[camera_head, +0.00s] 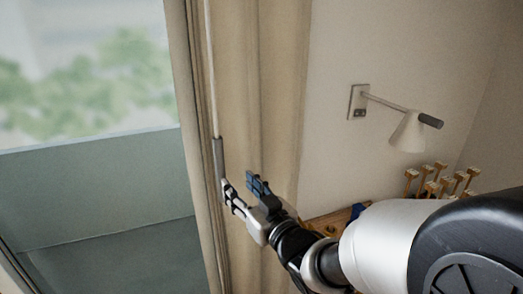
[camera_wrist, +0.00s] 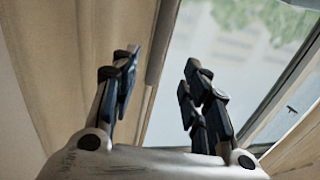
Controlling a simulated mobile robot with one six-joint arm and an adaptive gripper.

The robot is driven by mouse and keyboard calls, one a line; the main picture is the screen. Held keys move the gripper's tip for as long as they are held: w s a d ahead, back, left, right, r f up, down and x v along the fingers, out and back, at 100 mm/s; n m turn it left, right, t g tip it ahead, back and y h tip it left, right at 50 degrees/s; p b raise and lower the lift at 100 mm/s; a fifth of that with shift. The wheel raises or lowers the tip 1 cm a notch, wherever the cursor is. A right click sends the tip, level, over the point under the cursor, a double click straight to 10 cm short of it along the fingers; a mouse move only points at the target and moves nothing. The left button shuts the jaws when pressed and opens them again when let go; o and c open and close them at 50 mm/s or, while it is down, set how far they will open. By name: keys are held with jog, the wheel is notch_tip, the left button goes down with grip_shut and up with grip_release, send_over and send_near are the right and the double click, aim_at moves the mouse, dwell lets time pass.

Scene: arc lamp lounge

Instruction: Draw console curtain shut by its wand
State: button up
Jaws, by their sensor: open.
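The beige console curtain (camera_head: 280,100) hangs in folds at the right side of the window. Its wand (camera_head: 210,70) is a thin pale rod hanging down the curtain's left part, with a thicker grey grip (camera_head: 218,158) at its lower end. My gripper (camera_head: 240,182) is open beside the lower end of that grip, and one finger overlaps it in the picture. I cannot tell whether they touch. In the wrist view my gripper (camera_wrist: 160,62) has its fingers spread, with curtain (camera_wrist: 80,60) behind them.
The window (camera_head: 85,90) fills the left, with a grey-green panel (camera_head: 90,190) below. A wall lamp (camera_head: 408,130) juts out at the right, above several wooden pegs (camera_head: 430,180) and a wooden surface near my arm. The wall between curtain and lamp is bare.

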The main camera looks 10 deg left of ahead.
aim_at(222, 166)
jog(key=p+x, duration=0.1)
jog(key=x, duration=1.2)
jog(key=shift+d, duration=0.1)
jog(key=shift+c, duration=0.3)
grip_shut()
